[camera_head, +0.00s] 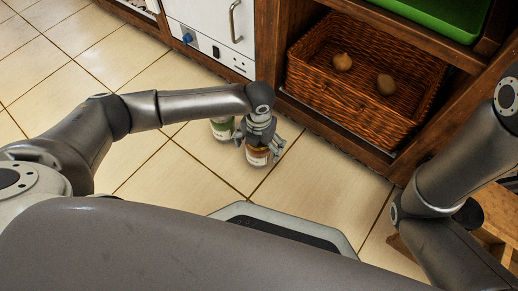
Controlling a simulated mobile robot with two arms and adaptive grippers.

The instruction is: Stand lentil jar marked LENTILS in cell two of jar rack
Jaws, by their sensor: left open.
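My left gripper (258,143) points down with its fingers open around the upper part of a jar with orange-brown contents and a pale label (258,157). That jar appears to stand upright on the tiled floor, partly covered by the gripper. A second jar with green on it and a pale label (221,130) stands just to its left, its top partly hidden by my left arm. The lettering on both jars is too small to read, so I cannot tell which one is marked LENTILS. I cannot make out the jar rack. My right gripper is out of view.
A wicker basket (340,97) with two round brown items sits in the low shelf behind. A green tray (440,12) is above it. A white appliance (212,35) stands at the back. A wooden piece (497,213) shows at right. Floor at left is clear.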

